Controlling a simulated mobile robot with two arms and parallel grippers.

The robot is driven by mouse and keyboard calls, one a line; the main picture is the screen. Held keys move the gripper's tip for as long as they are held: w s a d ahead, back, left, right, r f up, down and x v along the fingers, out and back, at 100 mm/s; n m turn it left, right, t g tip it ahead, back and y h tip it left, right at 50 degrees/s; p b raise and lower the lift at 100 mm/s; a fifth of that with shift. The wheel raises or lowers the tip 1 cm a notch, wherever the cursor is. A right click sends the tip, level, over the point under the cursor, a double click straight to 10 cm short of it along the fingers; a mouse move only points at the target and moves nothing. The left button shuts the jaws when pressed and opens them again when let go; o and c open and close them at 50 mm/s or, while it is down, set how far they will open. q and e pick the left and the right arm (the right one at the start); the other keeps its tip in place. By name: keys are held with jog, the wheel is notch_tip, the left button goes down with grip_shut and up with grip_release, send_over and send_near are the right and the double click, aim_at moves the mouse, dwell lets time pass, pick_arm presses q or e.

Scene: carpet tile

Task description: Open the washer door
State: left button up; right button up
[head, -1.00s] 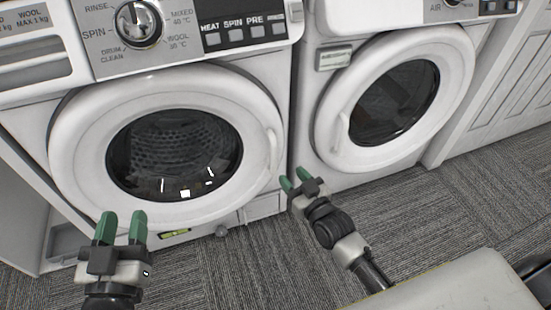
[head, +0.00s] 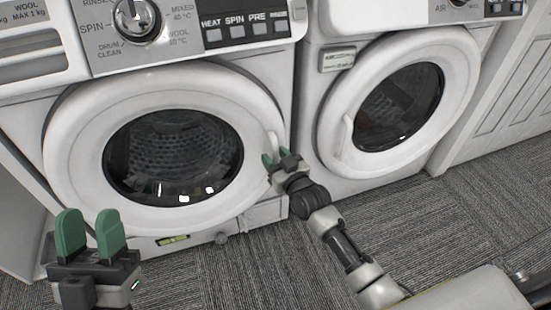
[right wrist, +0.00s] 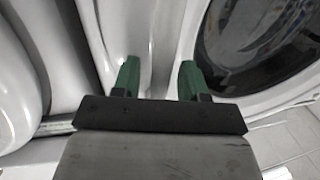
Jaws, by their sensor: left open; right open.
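The washer is the left machine, and its round white door (head: 72,142) with a dark glass window (head: 172,155) looks shut in the head view. A pale handle (head: 273,143) sits on the right side of the door's ring. My right gripper (head: 275,157) is open at the lower end of this handle. In the right wrist view, its green fingers (right wrist: 159,75) are apart in front of the white door rim, with the dark window (right wrist: 255,45) to the right. I cannot tell whether they touch the handle. My left gripper (head: 90,228) is open and empty at the lower left.
A second machine with a similar round door (head: 335,125) stands to the right, close to the washer. The control panel with its knob (head: 135,18) is above the washer door. Grey carpet (head: 460,215) is clear in front.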

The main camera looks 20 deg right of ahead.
grip_shut()
jog(key=shift+s, duration=0.1)
dwell(0.3)
